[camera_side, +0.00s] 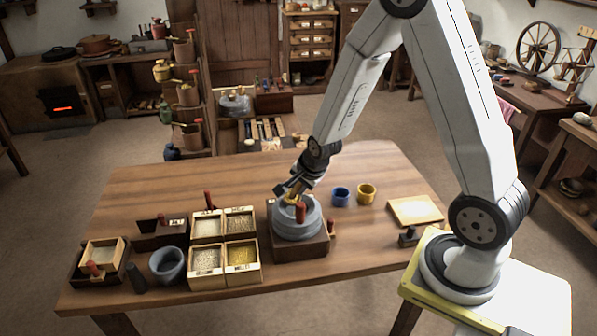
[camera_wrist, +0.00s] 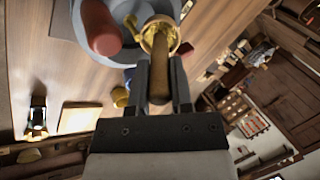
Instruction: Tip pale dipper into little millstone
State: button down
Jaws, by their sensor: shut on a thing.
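The little millstone (camera_side: 298,224) is a round grey stone on a dark wooden base, with an upright red peg (camera_side: 300,212) on it. My gripper (camera_side: 289,191) is just above the stone. In the wrist view, my gripper (camera_wrist: 163,92) is shut on the brown handle (camera_wrist: 160,68) of a small dipper. The dipper's round, pale tan cup (camera_wrist: 158,34) is over the grey millstone (camera_wrist: 168,7), tilted, with its mouth partly visible. Yellow grain-like stuff shows at the cup and beside it. I cannot tell how much the cup holds.
Left of the millstone are four-part grain boxes (camera_side: 223,245) and a grey mortar (camera_side: 167,264). A blue cup (camera_side: 341,197), a yellow cup (camera_side: 367,193) and a pale board (camera_side: 415,210) lie to the right.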

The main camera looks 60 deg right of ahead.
jog(key=shift+s+a+f+t+h, duration=0.15)
jog(key=shift+s+f+t+h, duration=0.2)
jog(key=shift+t, duration=0.5)
jog(key=shift+s+a+f+t+h, duration=0.15)
jog(key=shift+s+f+t, duration=0.35)
jog(key=shift+t, duration=0.4)
jog(key=shift+s+a+f+t+h, duration=0.2)
jog(key=shift+s+t, duration=0.3)
jog(key=shift+t, duration=0.35)
jog(key=shift+f, duration=0.1)
jog(key=shift+w+d, duration=0.1)
dwell(0.7)
jog(key=shift+w+d+r+g+y, duration=0.2)
jog(key=shift+w+r+g, duration=0.2)
jog(key=shift+g, duration=0.45)
jog(key=shift+w+d+r+g+y, duration=0.15)
jog(key=shift+w+r+g, duration=0.25)
jog(key=shift+g, duration=0.4)
jog(key=shift+w+d+r+g+y, duration=0.1)
jog(key=shift+w+r+g+y, duration=0.25)
jog(key=shift+g, duration=0.5)
jog(key=shift+w+a+r+g, duration=0.1)
jog(key=shift+w+r+g, duration=0.2)
jog(key=shift+w+g, duration=0.25)
jog(key=shift+r+g, duration=0.15)
jog(key=shift+g, duration=0.1)
